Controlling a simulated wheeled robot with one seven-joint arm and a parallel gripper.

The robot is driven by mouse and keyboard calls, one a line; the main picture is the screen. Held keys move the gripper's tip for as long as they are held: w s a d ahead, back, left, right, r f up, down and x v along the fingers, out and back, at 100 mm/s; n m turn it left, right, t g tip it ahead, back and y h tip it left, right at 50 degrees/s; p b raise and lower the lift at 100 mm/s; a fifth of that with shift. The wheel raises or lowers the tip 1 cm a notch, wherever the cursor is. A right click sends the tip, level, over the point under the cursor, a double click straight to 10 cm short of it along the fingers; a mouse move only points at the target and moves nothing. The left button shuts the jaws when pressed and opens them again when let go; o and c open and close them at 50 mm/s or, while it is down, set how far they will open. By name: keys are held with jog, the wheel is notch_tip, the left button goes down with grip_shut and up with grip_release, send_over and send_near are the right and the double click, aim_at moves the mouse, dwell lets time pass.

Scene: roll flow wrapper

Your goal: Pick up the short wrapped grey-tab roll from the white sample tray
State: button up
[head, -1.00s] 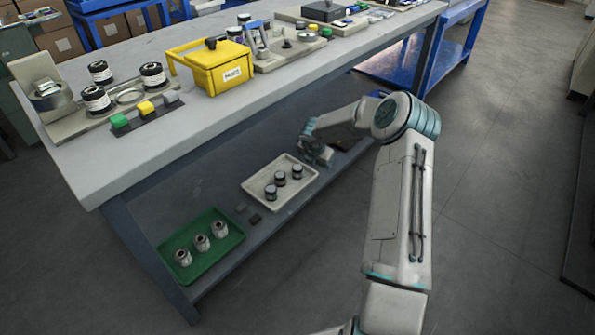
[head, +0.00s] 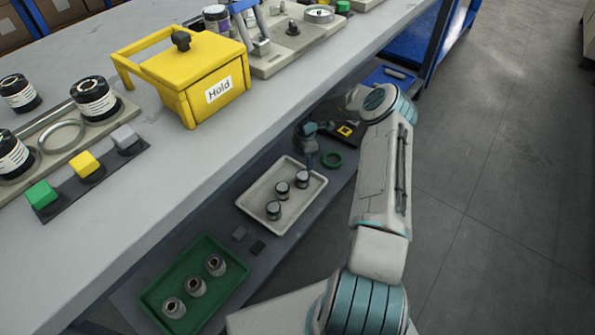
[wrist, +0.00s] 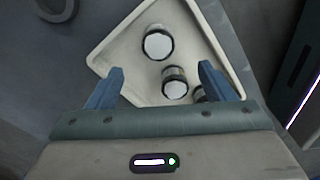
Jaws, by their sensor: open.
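The white sample tray (head: 250,198) lies on the lower shelf with three short, dark-and-white rolls in it: a far roll (head: 302,179), a middle roll (head: 282,190) and a near roll (head: 273,210). I cannot tell which one has a grey tab. One roll (wrist: 158,44) shows beyond the fingertips and another (wrist: 175,82) between the fingers.
A green tray (head: 150,299) with three grey-and-dark rolls is nearer on the shelf. The bench top (head: 215,145) overhangs the shelf and carries a yellow Hold box (head: 190,75). Floor at right is clear.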

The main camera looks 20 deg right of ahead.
aim_at(303, 180)
notch_tip(303, 180, down, 9)
jog(key=b, duration=0.3)
jog(key=f+b, duration=0.2)
jog(key=f, duration=0.1)
jog(key=f+b, duration=0.1)
jog(key=f, duration=0.1)
jog(key=shift+w+a+b, duration=0.1)
jog(key=shift+w+b, duration=0.15)
jog(key=shift+b, duration=0.1)
jog(key=shift+r, duration=0.1)
jog(key=c, duration=1.1)
